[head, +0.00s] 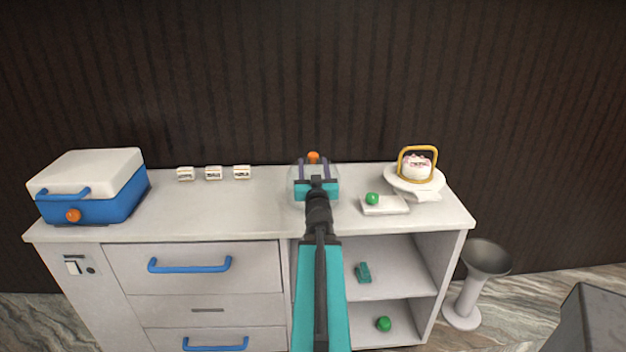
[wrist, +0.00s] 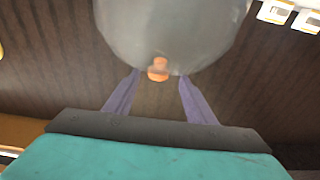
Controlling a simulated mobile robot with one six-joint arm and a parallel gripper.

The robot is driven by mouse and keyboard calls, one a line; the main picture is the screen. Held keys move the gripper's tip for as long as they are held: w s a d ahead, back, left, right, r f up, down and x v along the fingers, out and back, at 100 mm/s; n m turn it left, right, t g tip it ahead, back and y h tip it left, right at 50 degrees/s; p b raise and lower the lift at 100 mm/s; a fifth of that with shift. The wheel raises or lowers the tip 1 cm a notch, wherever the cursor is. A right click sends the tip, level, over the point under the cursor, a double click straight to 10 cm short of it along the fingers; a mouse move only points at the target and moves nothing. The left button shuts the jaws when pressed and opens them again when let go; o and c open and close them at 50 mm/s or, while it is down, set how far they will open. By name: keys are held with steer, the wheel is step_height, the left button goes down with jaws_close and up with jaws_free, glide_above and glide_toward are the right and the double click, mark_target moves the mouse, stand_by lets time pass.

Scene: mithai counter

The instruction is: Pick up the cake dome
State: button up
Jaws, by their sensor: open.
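The cake dome is a clear, greyish dome with an orange knob. In the head view its knob (head: 313,157) shows just past my gripper (head: 314,166), and its faint clear wall shows around my wrist on the counter. In the wrist view the dome (wrist: 170,30) fills the top middle, its knob pointing toward my gripper (wrist: 159,78). The two purple fingers are open, one on each side of the knob, with gaps between. The knob sits about level with the fingertips. Much of the dome is hidden behind my arm in the head view.
A blue and white box (head: 90,187) stands at the counter's left, with several small label blocks (head: 213,173) beside it. At right are a white board (head: 390,207) with a green ball (head: 372,198) and a cake (head: 418,165) on a stand (head: 410,184), by a gold frame (head: 400,160).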

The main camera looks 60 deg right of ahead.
mark_target(313, 159)
steer(key=shift+d+r+b, duration=0.1)
steer(key=shift+d+b, duration=0.05)
steer(key=shift+b, duration=0.4)
steer(key=shift+p+x, duration=0.55)
steer(key=shift+x, duration=2.1)
jaws_close()
